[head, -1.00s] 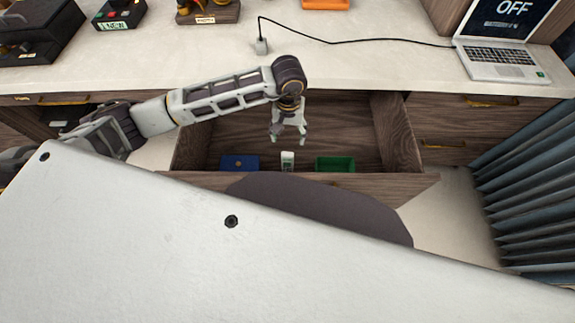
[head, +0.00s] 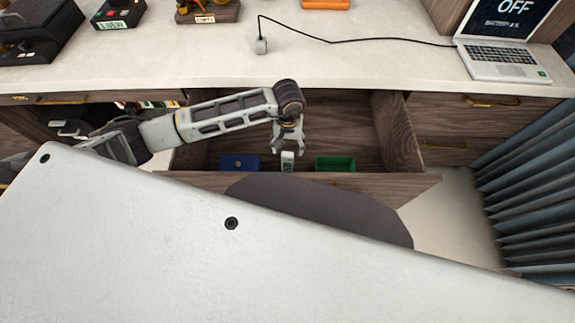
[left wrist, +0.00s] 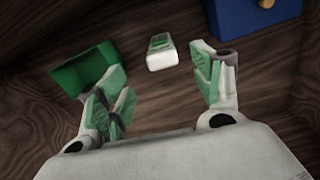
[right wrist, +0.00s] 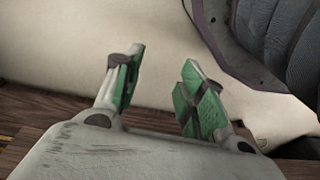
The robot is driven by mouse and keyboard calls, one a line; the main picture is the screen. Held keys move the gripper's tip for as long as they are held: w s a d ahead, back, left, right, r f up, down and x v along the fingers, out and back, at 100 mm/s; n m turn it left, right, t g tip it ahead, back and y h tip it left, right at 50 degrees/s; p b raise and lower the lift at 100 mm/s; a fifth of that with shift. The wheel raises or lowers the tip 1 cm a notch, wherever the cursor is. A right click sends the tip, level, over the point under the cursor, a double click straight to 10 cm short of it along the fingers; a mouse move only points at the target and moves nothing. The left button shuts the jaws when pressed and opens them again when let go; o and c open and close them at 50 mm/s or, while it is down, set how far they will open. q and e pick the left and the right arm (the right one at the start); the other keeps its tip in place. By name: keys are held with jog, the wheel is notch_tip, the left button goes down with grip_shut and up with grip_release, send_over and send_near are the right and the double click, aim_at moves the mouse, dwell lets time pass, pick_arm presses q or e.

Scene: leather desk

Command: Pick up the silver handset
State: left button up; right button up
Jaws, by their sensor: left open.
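The silver handset (head: 288,167) lies in the open drawer, between a blue box and a green box. It is small and pale, with a green patch, and in the left wrist view (left wrist: 161,55) it lies just beyond my fingertips. My left gripper (head: 289,149) points down into the drawer, open and empty, close to the handset and partly overlapping it in the head view. In the left wrist view the open fingers (left wrist: 158,88) do not enclose it. My right gripper (right wrist: 160,82) shows only in the right wrist view, open and empty, away from the drawer.
The blue box (head: 239,163) and the open green box (head: 335,164) flank the handset. The drawer's front wall (head: 395,183) and right side wall (head: 397,130) bound the space. A laptop (head: 503,62) with a cable stands on the desk above (head: 400,66).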

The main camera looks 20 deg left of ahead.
aim_at(288, 154)
pick_arm(q)
jog(key=shift+f, duration=0.65)
notch_tip(288, 154, down, 3)
jog(key=shift+a+r+b, duration=0.15)
jog(key=shift+r+b, duration=0.05)
jog(key=shift+b, duration=0.1)
jog(key=shift+w+f, duration=0.1)
jog(key=shift+f, duration=0.55)
pick_arm(e)
jog(key=r, duration=0.1)
jog(key=w+r, duration=0.1)
jog(key=shift+a+r, duration=0.3)
jog(key=shift+r, duration=0.05)
jog(key=shift+s+f, duration=0.1)
jog(key=shift+f, duration=0.05)
pick_arm(q)
grip_shut()
jog(key=shift+r, duration=0.1)
